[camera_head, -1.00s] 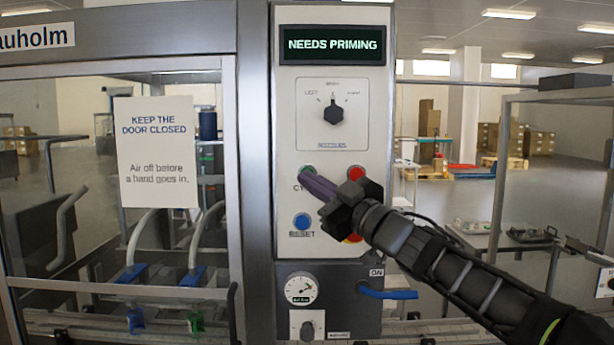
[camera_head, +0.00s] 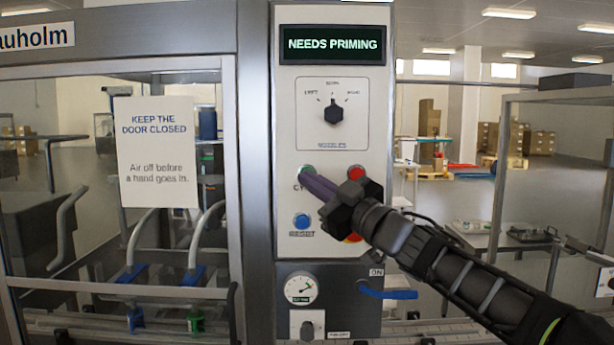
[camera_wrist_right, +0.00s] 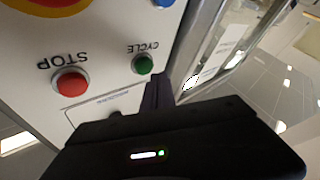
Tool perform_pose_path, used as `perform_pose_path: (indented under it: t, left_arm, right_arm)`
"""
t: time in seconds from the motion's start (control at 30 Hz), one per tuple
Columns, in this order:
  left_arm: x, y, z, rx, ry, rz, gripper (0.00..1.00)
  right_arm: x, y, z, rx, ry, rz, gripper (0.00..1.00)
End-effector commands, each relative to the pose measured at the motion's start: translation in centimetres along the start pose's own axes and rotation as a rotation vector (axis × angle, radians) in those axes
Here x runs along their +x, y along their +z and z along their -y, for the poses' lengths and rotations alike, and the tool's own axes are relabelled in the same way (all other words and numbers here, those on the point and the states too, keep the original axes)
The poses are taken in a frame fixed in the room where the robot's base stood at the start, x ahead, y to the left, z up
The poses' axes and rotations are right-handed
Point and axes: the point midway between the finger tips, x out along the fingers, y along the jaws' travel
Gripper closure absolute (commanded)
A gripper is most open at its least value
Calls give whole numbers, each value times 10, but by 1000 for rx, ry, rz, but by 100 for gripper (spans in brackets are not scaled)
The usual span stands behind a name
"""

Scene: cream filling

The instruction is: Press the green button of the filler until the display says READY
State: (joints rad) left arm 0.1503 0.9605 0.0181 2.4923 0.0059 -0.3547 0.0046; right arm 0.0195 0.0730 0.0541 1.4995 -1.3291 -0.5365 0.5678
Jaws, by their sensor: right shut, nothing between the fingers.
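The filler's control panel (camera_head: 284,140) faces me, and its display (camera_head: 333,44) reads NEEDS PRIMING. The green button (camera_head: 307,171), labelled CYCLE, sits at the panel's left and is partly covered by my fingertips in the head view. My left gripper is out of view.
The red STOP button (camera_head: 356,173) is right of the green one, by my gripper. The blue RESET button (camera_head: 302,221) is below. A nozzle selector knob (camera_head: 334,112) sits above. A glass door with a sign (camera_head: 157,152) stands left, a gauge (camera_head: 300,289) below.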

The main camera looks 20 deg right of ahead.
Motion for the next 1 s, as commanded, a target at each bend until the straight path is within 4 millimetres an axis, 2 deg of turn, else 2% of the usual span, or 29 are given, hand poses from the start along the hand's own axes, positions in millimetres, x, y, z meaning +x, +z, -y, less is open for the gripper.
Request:
perform_pose_path:
  t: [1.0]
  left_arm:
    - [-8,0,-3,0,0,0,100]
  right_arm:
    - [6,4,-5,0,1,0,100]
